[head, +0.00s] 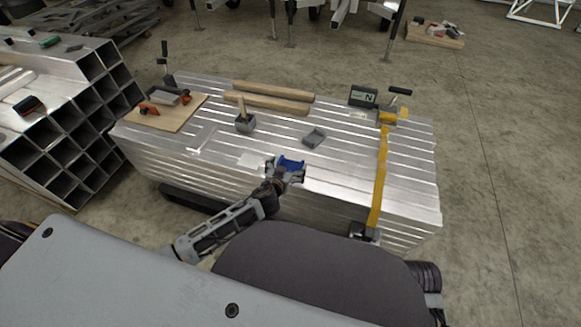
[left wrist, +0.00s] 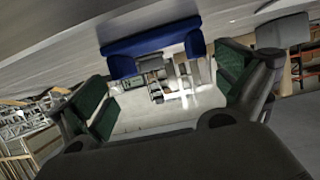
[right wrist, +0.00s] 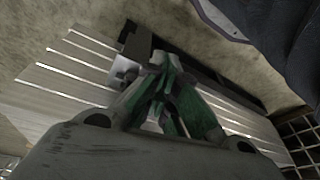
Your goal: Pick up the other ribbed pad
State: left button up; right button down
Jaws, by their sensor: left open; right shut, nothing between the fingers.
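A blue angular piece (head: 291,163), which may be a ribbed pad, lies on the aluminium stack (head: 350,160) near its front edge. My left gripper (head: 286,173) is open at its near side. In the left wrist view the blue piece (left wrist: 150,46) lies ahead of the open left fingers (left wrist: 168,92), with a gap to both. A small grey piece (head: 314,138) lies further back on the stack; I cannot tell whether it is ribbed. My right gripper (right wrist: 160,75) is shut and empty in its own wrist view, and does not show in the head view.
A mallet (head: 245,122), wooden bars (head: 270,102), a board with red-handled clamps (head: 170,112) and a digital display (head: 363,96) are on the stack. A yellow strap (head: 379,180) crosses its right end. Square tubes (head: 70,150) stand left.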

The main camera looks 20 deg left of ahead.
aim_at(292, 163)
jog(key=shift+f, duration=0.1)
dwell(0.3)
pick_arm(q)
jog(key=shift+w+f, duration=0.1)
jog(key=shift+w, duration=0.3)
jog(key=shift+w+f+b, duration=0.15)
jog(key=shift+w+b, duration=0.15)
jog(key=shift+w, duration=0.2)
jog(key=shift+w+f, duration=0.2)
jog(key=shift+w, duration=0.3)
jog(key=shift+b+x, duration=0.45)
jog(key=shift+x, duration=0.35)
jog(key=shift+w+f, duration=0.1)
jog(key=shift+w, duration=0.1)
pick_arm(e)
jog(key=shift+a+r+t, duration=0.2)
jog(key=shift+r+t, duration=0.1)
jog(key=shift+r, duration=0.95)
pick_arm(q)
jog(key=shift+c, duration=0.3)
pick_arm(e)
jog(key=shift+f, duration=0.1)
